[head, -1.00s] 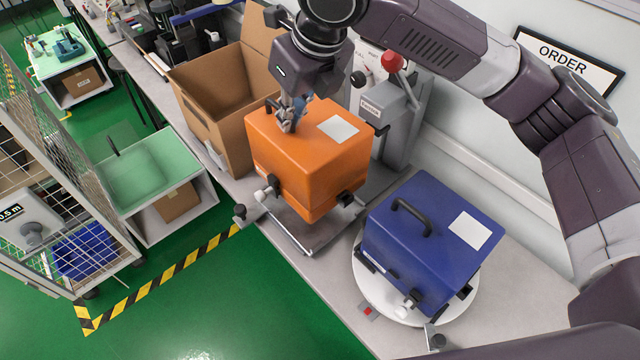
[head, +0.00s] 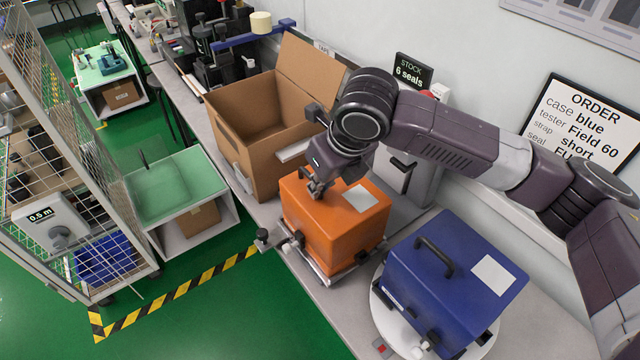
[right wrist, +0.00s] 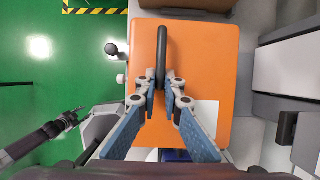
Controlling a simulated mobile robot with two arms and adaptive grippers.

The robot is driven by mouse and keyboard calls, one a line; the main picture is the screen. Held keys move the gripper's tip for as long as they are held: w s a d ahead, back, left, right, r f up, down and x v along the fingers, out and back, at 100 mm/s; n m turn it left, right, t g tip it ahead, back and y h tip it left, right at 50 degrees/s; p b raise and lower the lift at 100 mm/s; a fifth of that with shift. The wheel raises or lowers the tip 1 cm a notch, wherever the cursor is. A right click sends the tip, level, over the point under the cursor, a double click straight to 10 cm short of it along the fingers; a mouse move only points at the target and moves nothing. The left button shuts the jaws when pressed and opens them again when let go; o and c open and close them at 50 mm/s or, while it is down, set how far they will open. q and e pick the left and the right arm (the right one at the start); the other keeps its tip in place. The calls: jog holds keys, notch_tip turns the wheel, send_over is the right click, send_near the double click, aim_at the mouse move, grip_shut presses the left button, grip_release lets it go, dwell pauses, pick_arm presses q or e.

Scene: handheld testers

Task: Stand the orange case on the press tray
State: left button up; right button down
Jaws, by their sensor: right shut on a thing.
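The orange case (head: 335,232) is upright at the press tray (head: 343,274), whose metal edges show along its lower sides. It looks down on the tray, but its underside is hidden, so I cannot tell if it bears fully. My right gripper (head: 318,190) is above the case, shut on its dark handle. In the right wrist view the fingers (right wrist: 165,82) close around the handle (right wrist: 161,45), over the orange lid (right wrist: 200,60).
A blue case (head: 450,275) stands on a white round turntable (head: 484,349) just right of the orange case. An open cardboard box (head: 250,135) stands behind left. The grey press (head: 405,180) is behind the orange case. An order board (head: 577,115) hangs on the wall.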

jog(key=c, duration=2.1)
grip_release()
jog(key=v, duration=1.2)
jog(key=shift+s, duration=0.1)
